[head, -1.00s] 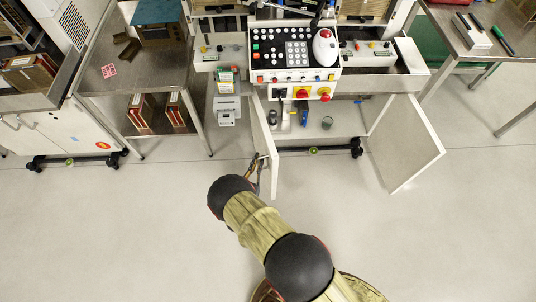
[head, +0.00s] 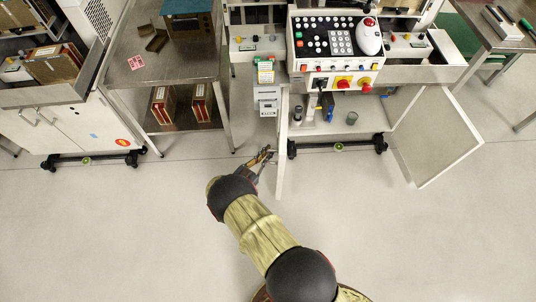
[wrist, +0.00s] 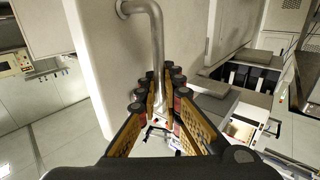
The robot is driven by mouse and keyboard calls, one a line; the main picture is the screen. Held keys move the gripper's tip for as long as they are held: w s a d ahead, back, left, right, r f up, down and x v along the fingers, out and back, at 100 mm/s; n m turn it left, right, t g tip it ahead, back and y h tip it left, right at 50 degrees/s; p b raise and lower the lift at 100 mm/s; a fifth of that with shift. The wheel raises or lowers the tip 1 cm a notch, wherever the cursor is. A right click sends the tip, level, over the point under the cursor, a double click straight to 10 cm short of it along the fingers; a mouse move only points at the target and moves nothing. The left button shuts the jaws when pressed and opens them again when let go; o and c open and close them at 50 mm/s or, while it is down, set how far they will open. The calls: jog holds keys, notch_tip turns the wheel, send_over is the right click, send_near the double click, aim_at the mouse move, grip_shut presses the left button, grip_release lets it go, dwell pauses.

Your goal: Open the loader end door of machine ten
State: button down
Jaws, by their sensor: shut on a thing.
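The cabinet under the machine has two white doors standing open. The left door (head: 283,145) is seen nearly edge-on, pointing out from the cabinet. In the wrist view the door's white face (wrist: 100,50) carries a bent metal bar handle (wrist: 157,50). My gripper (wrist: 160,104) has its fingers on both sides of the bar's lower part and is shut on it. The handle is too small to make out in the head view. No label shows which machine this is.
The right door (head: 435,135) stands wide open. Small items, including a grey cup (head: 351,118), stand inside the cabinet. A steel table (head: 150,80) is to the left, with a grey-white device (head: 267,100) beside the door. The floor in front is clear.

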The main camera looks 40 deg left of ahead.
jog(key=shift+s+d+f, duration=0.1)
jog(key=shift+d+f, duration=0.1)
jog(key=shift+f, duration=0.05)
jog(key=c, duration=2)
grip_release()
jog(key=shift+a+r, duration=0.1)
jog(key=shift+r, duration=0.05)
jog(key=shift+o, duration=0.2)
